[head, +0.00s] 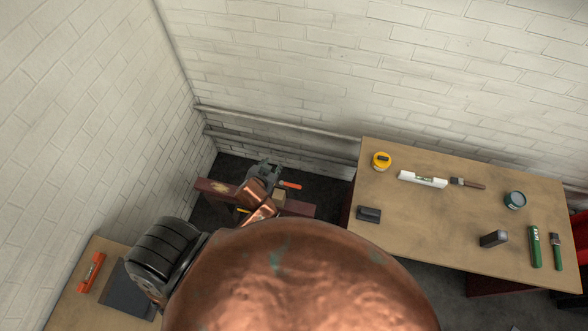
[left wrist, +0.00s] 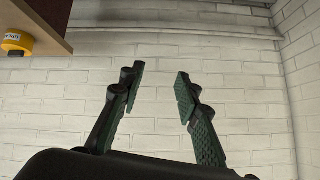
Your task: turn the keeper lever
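An orange-red bar-like piece (head: 290,185) shows just right of my left gripper in the head view; I cannot tell for sure whether it is the keeper lever. My left gripper (head: 267,167) is over the dark red beam near the wall corner. In the left wrist view my left gripper (left wrist: 159,90) has its two green-padded fingers spread, with nothing between them and white brick wall behind. Whether it touches the orange-red piece is unclear. A tan block (head: 279,198) is beside the gripper, partly covered by my arm. My right gripper does not show.
A dark red beam (head: 300,209) runs beneath my left arm. The table (head: 440,215) at right holds a yellow tape-like item (head: 381,161), a white level (head: 422,179), a brush (head: 468,183), a tin (head: 515,200) and other tools. Another table (head: 72,305) is at lower left.

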